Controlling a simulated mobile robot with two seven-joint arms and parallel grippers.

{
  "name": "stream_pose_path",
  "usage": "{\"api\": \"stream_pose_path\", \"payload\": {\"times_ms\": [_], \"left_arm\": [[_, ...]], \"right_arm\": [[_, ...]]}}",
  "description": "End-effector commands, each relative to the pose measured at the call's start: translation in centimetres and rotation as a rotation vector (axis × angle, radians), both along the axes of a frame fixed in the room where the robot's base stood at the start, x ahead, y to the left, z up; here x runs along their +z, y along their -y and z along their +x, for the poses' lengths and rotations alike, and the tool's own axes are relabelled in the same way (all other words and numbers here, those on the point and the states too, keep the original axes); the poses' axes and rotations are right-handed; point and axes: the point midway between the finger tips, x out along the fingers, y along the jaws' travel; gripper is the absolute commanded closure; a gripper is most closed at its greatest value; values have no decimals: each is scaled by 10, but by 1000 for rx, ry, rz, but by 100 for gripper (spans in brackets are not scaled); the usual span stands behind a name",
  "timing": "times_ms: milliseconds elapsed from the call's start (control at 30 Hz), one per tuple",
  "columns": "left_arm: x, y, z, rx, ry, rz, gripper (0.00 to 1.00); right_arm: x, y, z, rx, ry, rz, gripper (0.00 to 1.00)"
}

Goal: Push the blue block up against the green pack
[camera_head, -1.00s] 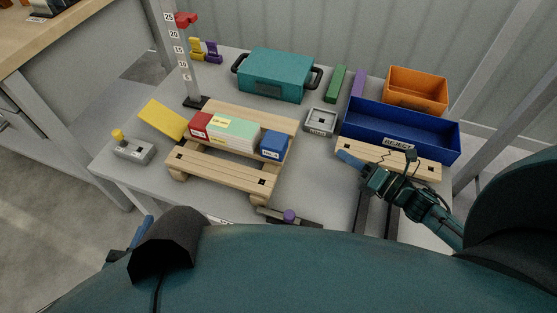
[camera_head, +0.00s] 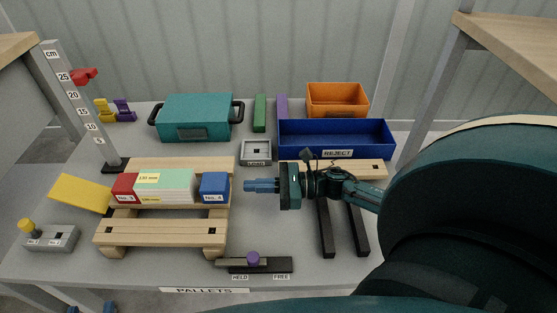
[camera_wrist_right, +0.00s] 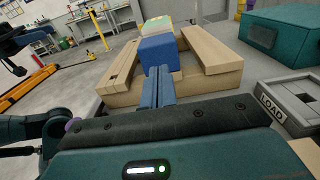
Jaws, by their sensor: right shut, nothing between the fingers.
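The blue block (camera_head: 214,186) sits at the right end of a row on the wooden pallet (camera_head: 165,240). The pale green pack (camera_head: 165,183) is just left of it, with a thin dark line between them; I cannot tell whether they touch. A red block (camera_head: 124,187) is at the pack's left end. My right gripper (camera_head: 247,185) is shut and empty, level with the block's right side, pointing left at it with a small gap. In the right wrist view the shut fingers (camera_wrist_right: 158,86) point at the blue block (camera_wrist_right: 160,54). Two blue tips of my left gripper (camera_head: 90,308) show apart at the bottom edge.
A grey load tray (camera_head: 256,152) and the blue reject bin (camera_head: 336,139) stand behind my right gripper. A yellow wedge (camera_head: 80,193) leans at the pallet's left. A slider with a purple knob (camera_head: 253,258) lies in front. A teal case (camera_head: 196,117) is at the back.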

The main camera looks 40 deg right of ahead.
Motion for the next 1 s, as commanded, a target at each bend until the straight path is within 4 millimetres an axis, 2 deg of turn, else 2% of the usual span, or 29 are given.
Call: {"api": "stream_pose_path", "payload": {"times_ms": [200,667,900,1000], "left_arm": [[-1,1,0,-2,12,-2,64],[1,1,0,-4,21,-4,64],[-3,5,1,-26,92,-5,64],[0,6,0,-27,100,-7,64]], "right_arm": [[0,-23,17,0,0,1,100],[-1,-28,21,-1,-2,1,100],[-2,-47,35,0,1,3,100],[-1,-49,37,-2,-1,1,100]]}}
